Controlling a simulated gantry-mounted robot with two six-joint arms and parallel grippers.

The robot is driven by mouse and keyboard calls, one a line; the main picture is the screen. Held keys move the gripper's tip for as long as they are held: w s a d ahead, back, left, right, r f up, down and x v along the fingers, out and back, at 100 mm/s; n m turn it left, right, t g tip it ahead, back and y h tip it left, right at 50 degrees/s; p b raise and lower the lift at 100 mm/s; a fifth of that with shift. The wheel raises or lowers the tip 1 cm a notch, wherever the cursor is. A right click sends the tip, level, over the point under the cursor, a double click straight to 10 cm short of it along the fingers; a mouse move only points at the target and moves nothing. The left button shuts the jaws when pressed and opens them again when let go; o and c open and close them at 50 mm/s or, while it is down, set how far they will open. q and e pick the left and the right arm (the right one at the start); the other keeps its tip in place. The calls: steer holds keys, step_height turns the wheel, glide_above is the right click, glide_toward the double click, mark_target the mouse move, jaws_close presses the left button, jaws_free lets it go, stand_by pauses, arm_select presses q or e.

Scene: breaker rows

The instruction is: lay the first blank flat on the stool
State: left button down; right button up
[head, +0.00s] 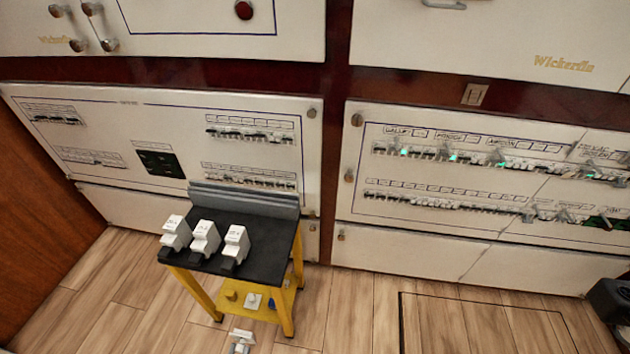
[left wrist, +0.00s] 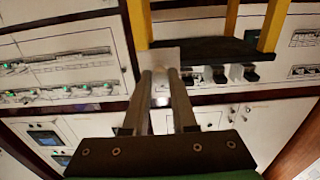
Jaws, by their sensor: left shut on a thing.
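The stool (head: 265,234) has a black top and yellow legs and stands before the left cabinet. Three white breakers stand in a row on its top: left (head: 174,233), middle (head: 206,238) and right (head: 236,243). My left gripper (head: 240,347) shows only as a small tip at the bottom edge of the head view, in front of the stool. It is shut on a small pale piece, apparently the blank (left wrist: 161,57), apart from the stool top in the head view. In the left wrist view the stool top (left wrist: 215,50) appears upside down beyond the fingers. My right gripper is not in view.
Grey strips (head: 245,201) line the back of the stool top. A yellow lower shelf (head: 268,306) holds small pieces. Breaker panels (head: 485,175) stand behind. The black top has free room on its right side.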

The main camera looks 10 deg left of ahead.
arm_select(q)
step_height(320, 180, down, 4)
steer(key=b, duration=0.2)
step_height(320, 180, up, 25)
steer(key=p, duration=1.7)
glide_above(237, 351)
step_height(237, 351, up, 29)
steer(key=s+p, duration=0.1)
steer(key=p, duration=3.6)
steer(key=shift+s, duration=0.3)
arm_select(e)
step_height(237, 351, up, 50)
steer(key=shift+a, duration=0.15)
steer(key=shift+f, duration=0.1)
